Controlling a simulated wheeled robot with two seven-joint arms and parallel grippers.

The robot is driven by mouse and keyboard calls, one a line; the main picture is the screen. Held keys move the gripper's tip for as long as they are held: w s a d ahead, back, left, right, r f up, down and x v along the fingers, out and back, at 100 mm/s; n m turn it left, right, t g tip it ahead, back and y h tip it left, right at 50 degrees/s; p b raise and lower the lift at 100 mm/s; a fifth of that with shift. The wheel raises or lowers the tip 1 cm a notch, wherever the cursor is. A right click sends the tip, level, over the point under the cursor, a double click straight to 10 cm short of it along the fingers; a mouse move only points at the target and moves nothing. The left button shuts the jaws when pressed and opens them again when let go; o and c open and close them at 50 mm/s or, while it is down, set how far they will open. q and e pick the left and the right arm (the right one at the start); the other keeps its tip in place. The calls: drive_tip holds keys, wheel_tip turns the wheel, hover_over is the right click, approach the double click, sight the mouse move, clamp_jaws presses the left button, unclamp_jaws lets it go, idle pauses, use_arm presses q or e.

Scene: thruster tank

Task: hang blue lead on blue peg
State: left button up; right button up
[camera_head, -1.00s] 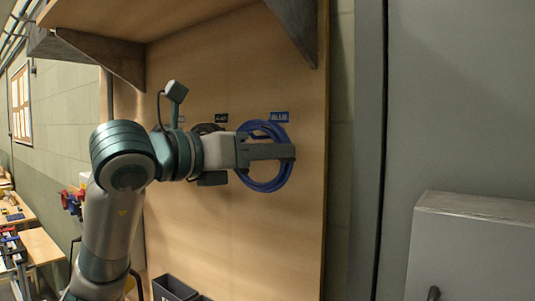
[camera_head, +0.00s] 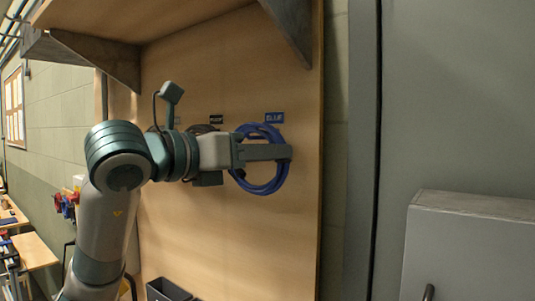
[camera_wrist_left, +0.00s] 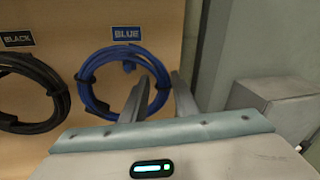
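The blue lead (camera_head: 240,181) is a coiled loop hanging upright against the wooden board, just below the BLUE label (camera_head: 274,117). It also shows in the left wrist view (camera_wrist_left: 86,92). A small blue piece (camera_wrist_left: 129,66) shows inside the top of the coil; I cannot tell whether it is the peg or part of the lead. My left gripper (camera_head: 287,152) reaches across the front of the coil. In the left wrist view its fingers (camera_wrist_left: 160,88) are apart, one in front of the coil and one past its right side, with the coil's right strands showing between them. My right gripper is out of view.
A black coiled lead (camera_wrist_left: 35,92) hangs to the left under the BLACK label (camera_wrist_left: 17,39). A shelf with brackets (camera_head: 292,25) is above. A dark bin (camera_head: 168,290) stands below. A grey cabinet (camera_head: 470,245) is at the right.

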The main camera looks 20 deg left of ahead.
use_arm(q)
drive_tip(key=shift+o, duration=1)
use_arm(e)
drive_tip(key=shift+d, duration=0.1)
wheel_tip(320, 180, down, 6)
drive_tip(key=b, duration=0.6)
use_arm(q)
drive_tip(key=v, duration=1.7)
drive_tip(key=shift+s+r+b, duration=0.2)
drive_tip(key=shift+b, duration=0.15)
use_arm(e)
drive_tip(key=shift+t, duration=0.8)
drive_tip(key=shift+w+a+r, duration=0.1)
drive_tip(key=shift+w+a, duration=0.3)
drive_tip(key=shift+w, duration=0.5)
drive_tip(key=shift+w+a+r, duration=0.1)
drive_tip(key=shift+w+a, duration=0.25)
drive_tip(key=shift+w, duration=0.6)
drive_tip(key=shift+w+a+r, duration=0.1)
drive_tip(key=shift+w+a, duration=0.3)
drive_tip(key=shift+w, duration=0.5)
